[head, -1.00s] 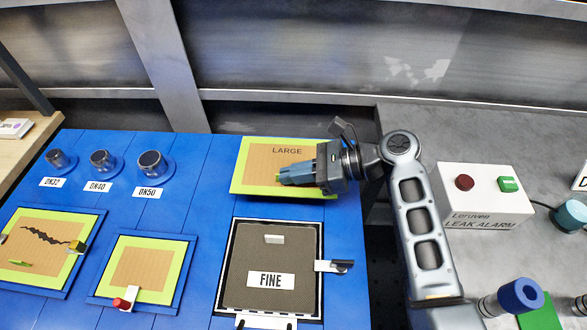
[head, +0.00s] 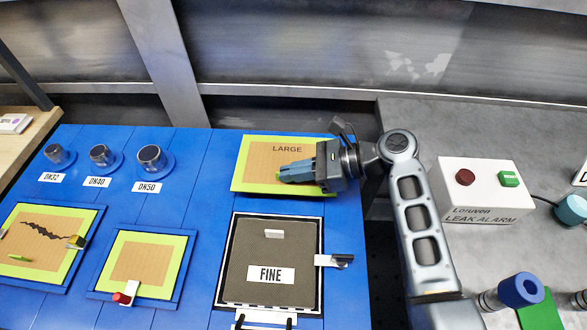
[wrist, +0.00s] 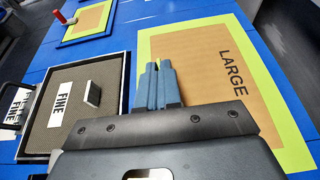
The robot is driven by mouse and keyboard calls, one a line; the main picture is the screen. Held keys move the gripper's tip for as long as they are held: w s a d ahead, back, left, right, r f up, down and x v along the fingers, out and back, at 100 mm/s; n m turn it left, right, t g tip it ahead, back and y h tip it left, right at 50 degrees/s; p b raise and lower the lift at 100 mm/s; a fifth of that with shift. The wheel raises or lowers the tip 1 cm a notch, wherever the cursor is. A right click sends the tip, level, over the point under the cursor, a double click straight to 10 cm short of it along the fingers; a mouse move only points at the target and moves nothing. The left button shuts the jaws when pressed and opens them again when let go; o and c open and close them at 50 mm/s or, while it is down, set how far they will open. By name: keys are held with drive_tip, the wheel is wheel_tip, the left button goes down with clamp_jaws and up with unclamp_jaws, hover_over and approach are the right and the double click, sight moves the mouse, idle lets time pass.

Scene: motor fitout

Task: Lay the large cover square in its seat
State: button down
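The large cover (head: 252,174) is a tan panel with a yellow-green border, marked LARGE, lying at the back right of the blue bench. It also shows in the wrist view (wrist: 205,85). My gripper (head: 282,177) lies low over its lower right part, pointing left. In the wrist view the blue fingers (wrist: 157,72) are close together with a thin yellow-green bar between their tips, apparently the cover's handle. In front is a square black-and-white-rimmed opening (head: 229,255), apparently the seat, holding a dark grey panel marked FINE (head: 255,250) with a small light grip.
A latch (head: 335,262) juts from the opening's right side, and another handle (head: 265,318) from its front. Two smaller covers (head: 40,240) (head: 140,262) lie at left, one cracked. Several round fittings (head: 150,160) stand behind them. A leak alarm box (head: 480,190) is at right.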

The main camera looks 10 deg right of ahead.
drive_tip(key=shift+f, duration=0.25)
drive_tip(key=shift+f, duration=0.35)
drive_tip(key=shift+f, duration=0.15)
drive_tip(key=shift+p, duration=0.35)
idle(0.6)
drive_tip(key=shift+f, duration=0.65)
idle(1.7)
drive_tip(key=c, duration=1.2)
unclamp_jaws()
drive_tip(key=shift+c, duration=0.2)
drive_tip(key=shift+r, duration=0.15)
